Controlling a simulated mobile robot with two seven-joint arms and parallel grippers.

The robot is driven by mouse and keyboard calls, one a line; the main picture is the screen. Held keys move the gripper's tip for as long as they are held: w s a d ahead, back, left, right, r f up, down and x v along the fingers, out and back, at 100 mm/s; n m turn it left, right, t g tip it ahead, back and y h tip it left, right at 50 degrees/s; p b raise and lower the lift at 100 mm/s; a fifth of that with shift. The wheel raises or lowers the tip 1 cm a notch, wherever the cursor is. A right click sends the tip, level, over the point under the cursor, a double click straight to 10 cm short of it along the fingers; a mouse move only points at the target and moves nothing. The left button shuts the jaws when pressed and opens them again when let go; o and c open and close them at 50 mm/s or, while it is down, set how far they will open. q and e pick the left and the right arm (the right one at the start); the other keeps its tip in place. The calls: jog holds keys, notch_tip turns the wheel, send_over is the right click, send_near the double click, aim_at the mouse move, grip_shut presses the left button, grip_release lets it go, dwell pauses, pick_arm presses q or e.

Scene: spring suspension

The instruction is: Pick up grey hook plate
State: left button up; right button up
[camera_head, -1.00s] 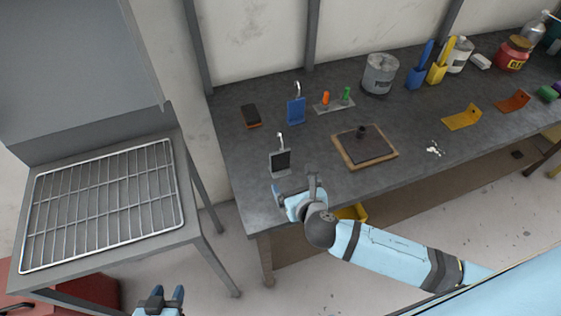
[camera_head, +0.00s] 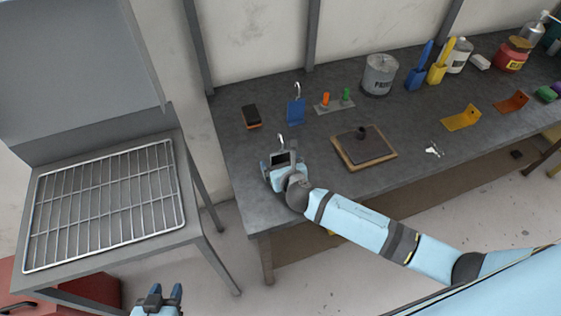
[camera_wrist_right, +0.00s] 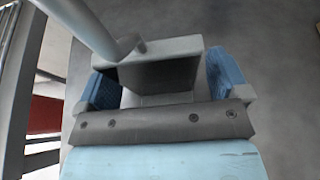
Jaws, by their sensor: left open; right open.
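The grey hook plate (camera_head: 280,158) stands upright near the front left corner of the workbench, its metal hook rising from the top. My right gripper (camera_head: 283,169) is at the plate with its fingers spread to either side. In the right wrist view the plate (camera_wrist_right: 160,70) is between the two blue fingers, with a gap visible on at least the right side. The hook (camera_wrist_right: 92,28) reaches toward the camera at upper left. The plate's lower part is hidden by the gripper in the head view. My left gripper (camera_head: 160,294) is open and empty at the bottom, away from the bench.
A blue hook plate (camera_head: 296,112) and a black-and-orange block (camera_head: 251,116) stand behind. A board with a dark plate (camera_head: 340,149) lies to the right. A wire rack (camera_head: 105,205) on a separate stand is at left. Cans and bottles line the back right.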

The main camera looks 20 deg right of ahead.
jog(key=c, duration=1)
jog(key=shift+c, duration=0.6)
jog(key=shift+r, duration=0.1)
